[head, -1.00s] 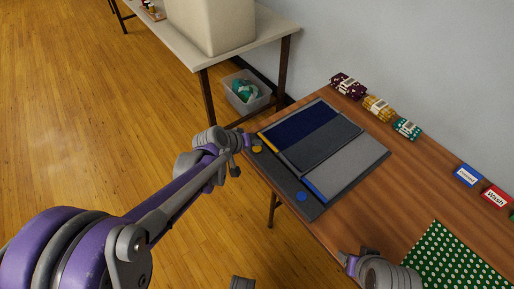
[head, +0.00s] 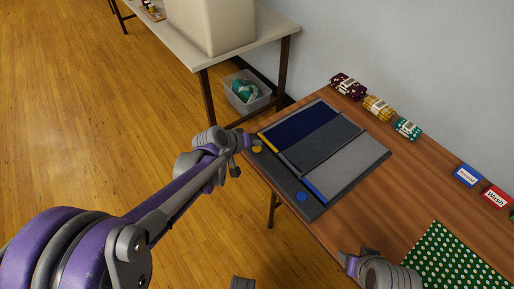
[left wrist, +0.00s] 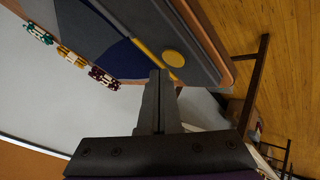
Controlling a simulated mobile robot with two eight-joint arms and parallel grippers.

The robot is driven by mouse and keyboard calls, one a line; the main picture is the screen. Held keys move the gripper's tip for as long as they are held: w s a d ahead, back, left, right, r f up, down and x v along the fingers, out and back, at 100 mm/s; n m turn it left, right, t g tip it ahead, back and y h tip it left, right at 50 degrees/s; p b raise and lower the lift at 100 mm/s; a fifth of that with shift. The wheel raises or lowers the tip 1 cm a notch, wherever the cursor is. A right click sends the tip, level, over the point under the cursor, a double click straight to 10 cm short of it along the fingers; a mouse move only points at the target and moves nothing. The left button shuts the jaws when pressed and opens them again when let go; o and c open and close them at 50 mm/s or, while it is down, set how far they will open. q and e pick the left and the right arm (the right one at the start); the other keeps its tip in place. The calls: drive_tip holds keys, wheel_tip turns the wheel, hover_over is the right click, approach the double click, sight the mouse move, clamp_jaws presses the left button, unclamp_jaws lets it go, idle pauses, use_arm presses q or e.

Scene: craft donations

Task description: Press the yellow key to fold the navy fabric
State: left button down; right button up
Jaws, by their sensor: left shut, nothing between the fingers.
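The navy fabric (head: 300,125) lies flat on the far-left part of the grey folding board (head: 345,205); it also shows in the left wrist view (left wrist: 122,60). The round yellow key (head: 257,149) sits at the board's front left corner, and shows as a yellow disc in the left wrist view (left wrist: 173,58). My left gripper (head: 238,154) is beside the yellow key at the table edge. In the left wrist view its fingers (left wrist: 158,75) are shut and empty, tips close to the key; I cannot tell whether they touch. My right gripper (head: 352,264) is low at the table's front, its fingers unclear.
A round blue key (head: 302,197) is on the board's near end. Folded bundles in maroon (head: 348,86), mustard (head: 378,108) and teal (head: 407,128) line the back edge. Blue (head: 468,175) and red (head: 496,195) signs and green dotted cloth (head: 455,258) are at right.

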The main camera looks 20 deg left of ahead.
use_arm(q)
drive_tip(key=shift+f, duration=0.1)
idle(0.4)
drive_tip(key=shift+f+b, duration=0.3)
drive_tip(key=shift+f, duration=0.05)
use_arm(e)
drive_tip(key=shift+f, duration=0.3)
use_arm(q)
drive_tip(key=shift+f, duration=0.45)
use_arm(e)
drive_tip(key=shift+f, duration=0.35)
use_arm(q)
drive_tip(key=shift+r, duration=0.15)
use_arm(e)
drive_tip(key=shift+r, duration=0.15)
use_arm(q)
drive_tip(key=shift+r+p, duration=0.4)
drive_tip(key=shift+r, duration=0.35)
use_arm(e)
drive_tip(key=shift+r, duration=0.6)
